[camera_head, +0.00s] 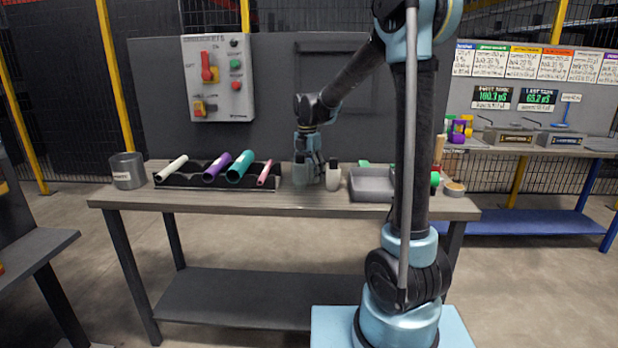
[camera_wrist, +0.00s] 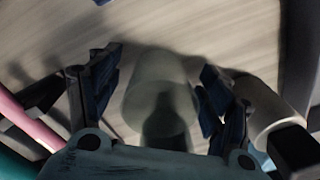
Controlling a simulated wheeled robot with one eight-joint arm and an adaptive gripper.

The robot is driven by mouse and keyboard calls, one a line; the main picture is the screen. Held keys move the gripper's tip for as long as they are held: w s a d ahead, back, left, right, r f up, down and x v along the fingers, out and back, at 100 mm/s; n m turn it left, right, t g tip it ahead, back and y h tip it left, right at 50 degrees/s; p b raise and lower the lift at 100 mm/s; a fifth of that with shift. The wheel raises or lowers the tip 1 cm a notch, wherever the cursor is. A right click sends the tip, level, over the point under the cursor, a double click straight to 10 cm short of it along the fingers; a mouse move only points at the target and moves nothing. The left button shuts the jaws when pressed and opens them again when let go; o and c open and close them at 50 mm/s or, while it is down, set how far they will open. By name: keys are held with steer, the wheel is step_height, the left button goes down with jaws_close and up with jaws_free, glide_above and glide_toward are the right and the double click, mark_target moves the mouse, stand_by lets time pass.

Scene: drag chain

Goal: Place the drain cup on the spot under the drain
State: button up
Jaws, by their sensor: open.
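A pale, translucent grey cup (camera_head: 301,171), which looks like the drain cup, stands on the workbench right of the tube rack. My gripper (camera_head: 314,162) is low over the bench beside it. In the wrist view, the cup (camera_wrist: 160,92) lies between the two dark fingers of my gripper (camera_wrist: 157,85). The fingers are spread, with a visible gap on the left side and a narrower one on the right. I cannot make out the drain or the spot under it.
A white bottle (camera_head: 333,178) stands close right of my gripper; it shows beside the right finger (camera_wrist: 258,108). The rack (camera_head: 215,187) of coloured tubes is left. A grey tray (camera_head: 371,187) is right. A dark grey cup (camera_head: 127,172) stands at the bench's left end.

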steer(key=c, duration=1.3)
steer(key=shift+o, duration=0.2)
